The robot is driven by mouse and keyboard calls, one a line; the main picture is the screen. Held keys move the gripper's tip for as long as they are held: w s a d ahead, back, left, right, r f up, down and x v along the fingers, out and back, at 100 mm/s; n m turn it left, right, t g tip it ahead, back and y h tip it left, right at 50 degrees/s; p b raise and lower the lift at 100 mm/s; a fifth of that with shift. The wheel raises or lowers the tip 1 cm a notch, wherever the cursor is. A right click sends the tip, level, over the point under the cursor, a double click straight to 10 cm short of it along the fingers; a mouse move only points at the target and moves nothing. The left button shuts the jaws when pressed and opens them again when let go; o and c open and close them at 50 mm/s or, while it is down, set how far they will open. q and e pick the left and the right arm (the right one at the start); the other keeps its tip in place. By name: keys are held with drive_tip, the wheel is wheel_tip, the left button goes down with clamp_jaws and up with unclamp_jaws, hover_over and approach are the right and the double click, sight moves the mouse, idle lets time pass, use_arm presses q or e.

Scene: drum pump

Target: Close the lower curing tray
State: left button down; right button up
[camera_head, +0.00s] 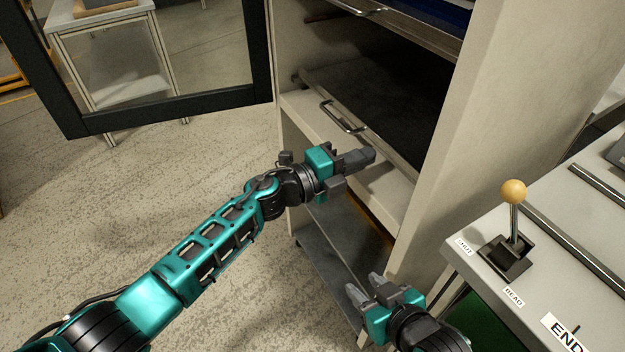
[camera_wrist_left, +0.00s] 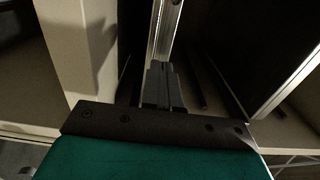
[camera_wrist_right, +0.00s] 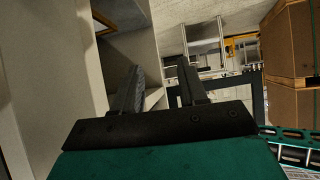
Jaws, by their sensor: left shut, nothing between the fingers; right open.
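The lower curing tray (camera_head: 370,80) is a dark, flat tray with a pale metal front edge and a bar handle (camera_head: 343,117). It lies in the lower opening of the beige cabinet (camera_head: 480,130); I cannot tell exactly how far in it sits. My left gripper (camera_head: 370,157) is shut and empty, just in front of and below the tray's front edge, right of the handle; I cannot tell whether it touches. Its closed fingers also show in the left wrist view (camera_wrist_left: 162,85), in line with a metal rail. My right gripper (camera_head: 365,287) is open and empty, low beside the cabinet.
An upper tray with a handle (camera_head: 360,9) sits above the lower one. A black-framed glass panel (camera_head: 150,70) stands at the left. A bench with a ball-topped lever (camera_head: 513,192) is at the right. Cardboard boxes (camera_wrist_right: 292,75) show in the right wrist view.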

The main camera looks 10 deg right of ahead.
use_arm(q)
drive_tip(key=s+a+f+n+t+y+p, duration=0.1)
drive_tip(key=s+a+n+t+y+p, duration=0.2)
drive_tip(key=a+n, duration=0.5)
drive_tip(key=s+a+n+t+y+p, duration=0.1)
drive_tip(key=s+a+n+t+y, duration=0.1)
drive_tip(key=a+n+t, duration=0.6)
drive_tip(key=s+a+f+n+g+y+p, duration=0.1)
drive_tip(key=s+a+f+n+g+y, duration=0.1)
drive_tip(key=a, duration=0.5)
drive_tip(key=s+a+f+n+g+y, duration=0.2)
drive_tip(key=s+a+f+n+y, duration=0.2)
drive_tip(key=s+a+n, duration=0.3)
drive_tip(key=s+a+f+n+g+y+p, duration=0.1)
drive_tip(key=s+a+f+n+y, duration=0.3)
drive_tip(key=s+a, duration=0.2)
drive_tip(key=shift+a+f+n+g+p, duration=0.35)
drive_tip(key=shift+a+n+g, duration=0.05)
use_arm(e)
drive_tip(key=shift+h, duration=0.3)
drive_tip(key=r, duration=0.1)
drive_tip(key=s+r, duration=0.1)
drive_tip(key=s+d+r, duration=0.1)
drive_tip(key=shift+d+r, duration=0.1)
drive_tip(key=shift+r, duration=0.15)
